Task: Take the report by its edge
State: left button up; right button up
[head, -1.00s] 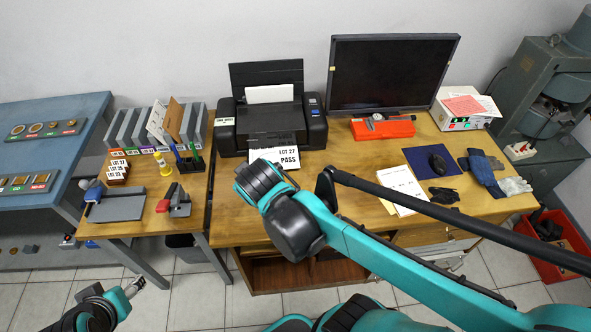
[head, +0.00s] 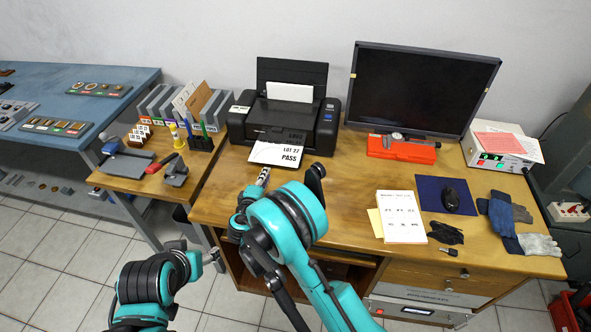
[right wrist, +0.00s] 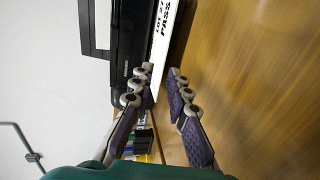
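The report (head: 276,153) is a white sheet printed "LOT 27 PASS". It sticks out from the front of the black printer (head: 292,120). My right gripper (head: 263,176) is just in front of the report's near edge, above the desk.
A pen holder (head: 201,142) is left of the printer. The desk before the printer is mostly clear.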

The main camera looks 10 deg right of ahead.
aim_at(273, 163)
jog(key=shift+s+f, duration=0.1)
jog(key=shift+f, duration=0.35)
jog(key=shift+d+f, duration=0.1)
jog(key=x, duration=0.8)
pick_arm(q)
jog(key=shift+d+f, duration=0.25)
jog(key=shift+d, duration=0.05)
pick_arm(e)
jog(key=shift+w+d, duration=0.2)
jog(key=shift+w, duration=0.75)
pick_arm(q)
jog(key=shift+s, duration=0.15)
pick_arm(e)
jog(key=shift+s, duration=0.1)
grip_shut()
notch_tip(273, 163, up, 2)
jog(key=shift+r+p, duration=0.25)
jog(key=shift+p, duration=0.25)
pick_arm(q)
jog(key=shift+r, duration=0.55)
